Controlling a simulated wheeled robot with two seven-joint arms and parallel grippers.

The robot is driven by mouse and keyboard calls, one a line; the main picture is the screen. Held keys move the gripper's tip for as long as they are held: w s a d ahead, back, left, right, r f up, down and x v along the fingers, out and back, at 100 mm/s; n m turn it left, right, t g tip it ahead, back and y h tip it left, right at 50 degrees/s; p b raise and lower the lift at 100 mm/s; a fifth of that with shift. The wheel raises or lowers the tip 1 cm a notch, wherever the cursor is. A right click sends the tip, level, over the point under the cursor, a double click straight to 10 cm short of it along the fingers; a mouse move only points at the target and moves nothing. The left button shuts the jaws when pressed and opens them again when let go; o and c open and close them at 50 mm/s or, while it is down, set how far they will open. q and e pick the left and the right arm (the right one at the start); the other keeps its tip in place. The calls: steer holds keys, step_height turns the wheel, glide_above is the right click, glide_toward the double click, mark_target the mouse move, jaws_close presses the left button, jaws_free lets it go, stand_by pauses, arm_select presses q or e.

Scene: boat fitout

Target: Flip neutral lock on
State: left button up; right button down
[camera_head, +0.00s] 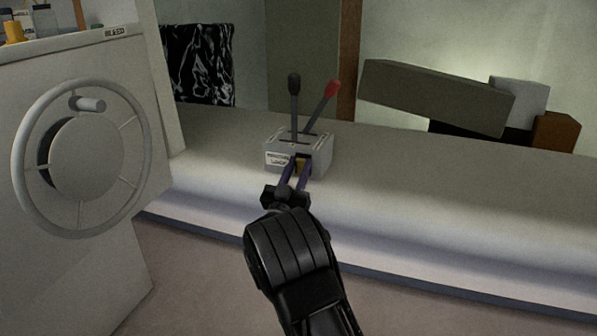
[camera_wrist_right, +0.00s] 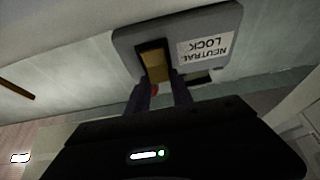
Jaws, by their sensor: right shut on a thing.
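The grey control box (camera_head: 318,160) sits on the white ledge, with a black-knobbed lever (camera_head: 294,100) and a red-knobbed lever (camera_head: 327,98) rising from its top. Its front carries a "NEUTRAL LOCK" label (camera_head: 278,159), which shows upside down in the right wrist view (camera_wrist_right: 206,48). Beside the label is a dark recess with a yellow-brown neutral lock piece (camera_head: 301,166), also in the right wrist view (camera_wrist_right: 154,65). My right gripper (camera_head: 295,173) has its purple fingers at this recess, shut on the lock piece; the fingertips partly hide it. My left gripper is not in view.
A white cabinet with a round handwheel (camera_head: 82,158) stands at the left. A long olive block (camera_head: 436,97), a grey block (camera_head: 519,93) and a brown block (camera_head: 556,132) lie at the back right. The ledge (camera_head: 430,190) right of the box is clear.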

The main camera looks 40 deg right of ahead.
steer(key=c, duration=1.1)
jaws_free()
steer(key=b+v, duration=0.1)
steer(key=v, duration=0.7)
steer(key=shift+w, duration=0.1)
